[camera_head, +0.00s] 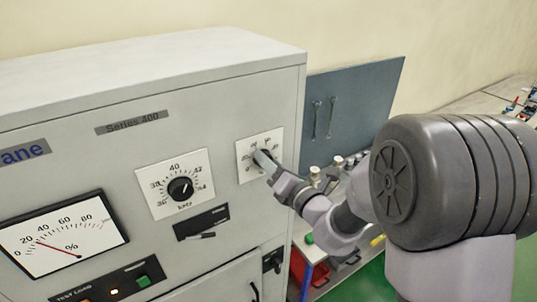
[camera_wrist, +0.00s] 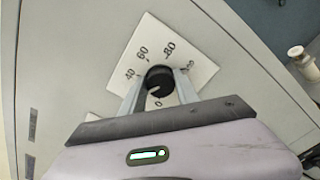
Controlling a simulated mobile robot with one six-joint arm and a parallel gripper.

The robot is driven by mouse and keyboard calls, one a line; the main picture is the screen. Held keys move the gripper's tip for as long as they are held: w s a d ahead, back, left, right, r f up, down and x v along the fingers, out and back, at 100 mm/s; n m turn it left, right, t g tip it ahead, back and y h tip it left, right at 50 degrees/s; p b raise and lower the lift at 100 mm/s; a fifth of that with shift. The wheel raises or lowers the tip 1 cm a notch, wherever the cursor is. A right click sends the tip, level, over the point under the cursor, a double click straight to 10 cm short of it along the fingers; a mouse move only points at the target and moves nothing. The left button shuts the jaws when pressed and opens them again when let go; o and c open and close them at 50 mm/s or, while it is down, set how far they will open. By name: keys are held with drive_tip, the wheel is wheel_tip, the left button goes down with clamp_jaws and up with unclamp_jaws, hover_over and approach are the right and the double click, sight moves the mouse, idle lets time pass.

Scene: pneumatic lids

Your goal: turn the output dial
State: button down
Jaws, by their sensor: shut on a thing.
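The output dial (camera_wrist: 158,80) is a round black knob with a white pointer line on a white square plate (camera_wrist: 193,62) marked with numbers such as 40, 60 and 80. My gripper (camera_wrist: 160,90) is shut on this dial, one finger on each side of it. In the head view the same plate (camera_head: 246,171) is at the right of the grey cabinet front, and my gripper (camera_head: 266,160) covers the knob there. The pointer line points toward the lower left in the wrist view, near the 0 side.
A second dial (camera_head: 180,189) marked kHz sits left on the grey cabinet (camera_head: 218,100), above a black switch plate (camera_head: 201,222). A % meter (camera_head: 65,236) is at the lower left. A blue-grey panel (camera_head: 355,105) stands behind my arm.

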drive_tip(key=shift+m+p, duration=3.15)
drive_tip(key=shift+m, duration=0.75)
drive_tip(key=shift+f+m, duration=0.15)
drive_tip(key=shift+m, duration=0.15)
drive_tip(key=c, duration=0.9)
unclamp_jaws()
